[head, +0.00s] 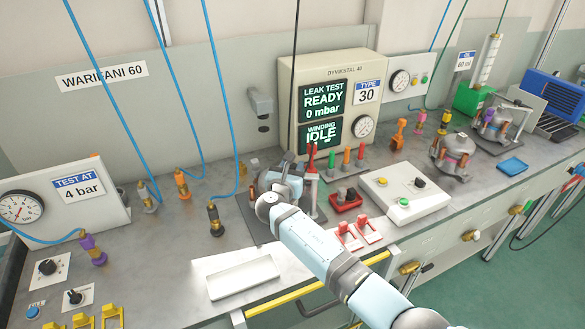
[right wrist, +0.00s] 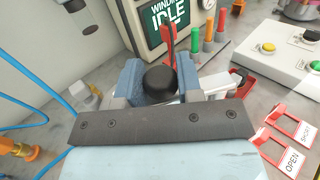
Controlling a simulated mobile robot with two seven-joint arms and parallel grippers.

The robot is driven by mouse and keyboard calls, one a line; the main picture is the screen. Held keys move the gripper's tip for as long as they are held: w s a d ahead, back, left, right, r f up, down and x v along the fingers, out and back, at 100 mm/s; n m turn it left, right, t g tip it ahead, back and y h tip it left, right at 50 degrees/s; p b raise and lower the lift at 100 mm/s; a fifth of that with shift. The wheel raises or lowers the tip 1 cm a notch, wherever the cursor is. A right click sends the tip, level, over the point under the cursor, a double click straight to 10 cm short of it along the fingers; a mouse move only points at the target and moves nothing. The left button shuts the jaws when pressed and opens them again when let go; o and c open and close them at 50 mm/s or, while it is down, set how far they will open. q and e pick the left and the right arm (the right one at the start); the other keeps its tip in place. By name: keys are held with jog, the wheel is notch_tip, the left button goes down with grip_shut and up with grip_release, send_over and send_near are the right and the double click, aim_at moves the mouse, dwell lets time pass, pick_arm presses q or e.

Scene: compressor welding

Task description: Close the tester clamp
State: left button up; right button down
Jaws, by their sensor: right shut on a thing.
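The tester clamp stands on a dark plate (head: 252,222) in front of the leak tester, mostly hidden by my right arm. My right gripper (head: 287,184) is over it. In the right wrist view my right gripper (right wrist: 160,85) has its blue fingers shut on a round black knob (right wrist: 160,79), which seems to be the clamp's handle end. A red lever (head: 311,156) stands upright just behind; it also shows in the right wrist view (right wrist: 169,35). The clamp's jaw and whatever sits under it are hidden. My left gripper is not in view.
The leak tester (head: 300,73) reads READY, 0 mbar, winding IDLE. Coloured plugs (head: 347,157), a red tray (head: 346,202), red OPEN and SHORT pieces (head: 360,234) and a white button box (head: 405,188) lie to the right. Hose couplings (head: 215,222) and an empty white tray (head: 243,278) are left.

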jog(key=c, duration=0.8)
grip_release()
jog(key=b+v, duration=0.1)
jog(key=v, duration=1.2)
jog(key=shift+s+a, duration=0.15)
jog(key=shift+s, duration=0.2)
